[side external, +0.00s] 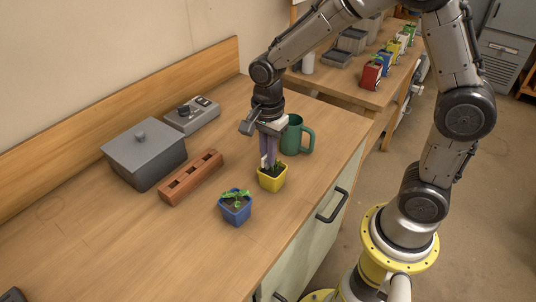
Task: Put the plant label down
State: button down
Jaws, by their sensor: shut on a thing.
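My gripper (269,157) points down over the yellow pot (272,182), its fingers closed. A small white piece, which looks like the plant label (263,161), shows at the fingertips, just above the pot's soil and seedling. The fingers hide part of it, and I cannot tell whether its lower end touches the soil.
A blue pot with a seedling (235,210) stands in front to the left. A green mug (296,137) is close behind the gripper. A brown slotted block (191,178), a grey lidded box (143,155) and a grey switch unit (192,115) are left.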

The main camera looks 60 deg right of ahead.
jog(key=shift+f, duration=0.15)
jog(key=c, duration=1.4)
grip_release()
jog(key=o, duration=0.4)
notch_tip(320, 180, up, 11)
jog(key=shift+s+d+r+n+t, duration=0.5)
jog(key=shift+s+n+t, duration=0.45)
jog(key=shift+s+n, duration=1.95)
jog(key=shift+s+d+r+n+t, duration=0.5)
jog(key=shift+s+n+t, duration=0.4)
jog(key=shift+s+n, duration=2.05)
jog(key=shift+s+d+r+n+t, duration=0.5)
jog(key=shift+s+n+t, duration=0.45)
jog(key=shift+s+n, duration=1.95)
